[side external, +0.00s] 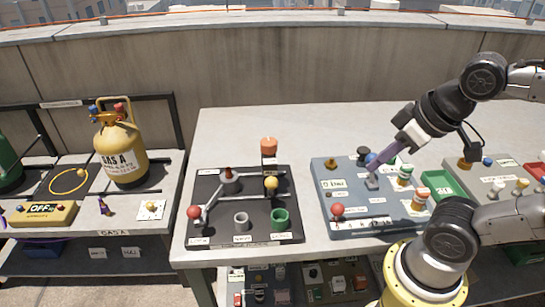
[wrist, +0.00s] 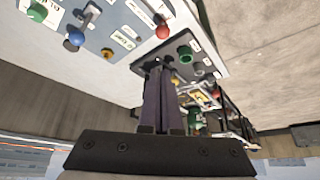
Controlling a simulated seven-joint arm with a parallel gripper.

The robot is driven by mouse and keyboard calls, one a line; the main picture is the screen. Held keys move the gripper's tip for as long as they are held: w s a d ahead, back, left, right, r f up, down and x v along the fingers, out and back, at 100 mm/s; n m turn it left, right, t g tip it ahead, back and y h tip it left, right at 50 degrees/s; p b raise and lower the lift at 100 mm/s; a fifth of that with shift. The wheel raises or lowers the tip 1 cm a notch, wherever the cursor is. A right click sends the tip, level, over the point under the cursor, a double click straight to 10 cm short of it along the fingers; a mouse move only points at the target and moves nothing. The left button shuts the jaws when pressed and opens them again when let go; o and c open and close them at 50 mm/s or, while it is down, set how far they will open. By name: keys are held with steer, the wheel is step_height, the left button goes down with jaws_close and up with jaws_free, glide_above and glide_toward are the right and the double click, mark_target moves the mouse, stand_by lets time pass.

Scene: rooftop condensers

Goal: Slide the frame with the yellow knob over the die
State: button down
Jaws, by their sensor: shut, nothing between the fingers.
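A yellow knob (side external: 270,183) sits at the right of a thin metal bar frame (side external: 236,197) on the black board (side external: 215,238). A red knob (side external: 194,212) stands at the frame's left end. A grey cylinder with a red top (side external: 229,180) stands at the back of that board. I cannot tell for certain which piece is the die. My gripper (side external: 372,168) is shut and empty, tilted down-left over the blue-grey board (side external: 375,222), close to a small grey block (side external: 372,183). Its purple fingers (wrist: 167,70) are together in the wrist view; the yellow knob is not clear there.
The blue-grey board holds a red ball (side external: 337,210) and orange-topped jars (side external: 421,198). A gas bottle (side external: 121,150) stands left.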

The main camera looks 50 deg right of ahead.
mark_target(270, 173)
steer(key=w+a+m+g+y, duration=0.2)
steer(key=w+a+m+y, duration=0.3)
steer(key=m, duration=0.9)
steer(key=w+d+f+m+y, duration=0.1)
steer(key=w+d+f+m, duration=0.3)
steer(key=w+d+m, duration=0.4)
steer(key=d+m, duration=0.2)
steer(key=d, duration=0.1)
steer(key=shift+w+d+m+t, duration=0.15)
steer(key=shift+d+m+t, duration=0.15)
steer(key=shift+d+t, duration=0.1)
steer(key=w+a+r+x, duration=0.1)
steer(key=a+r+x, duration=0.1)
steer(key=x, duration=1.1)
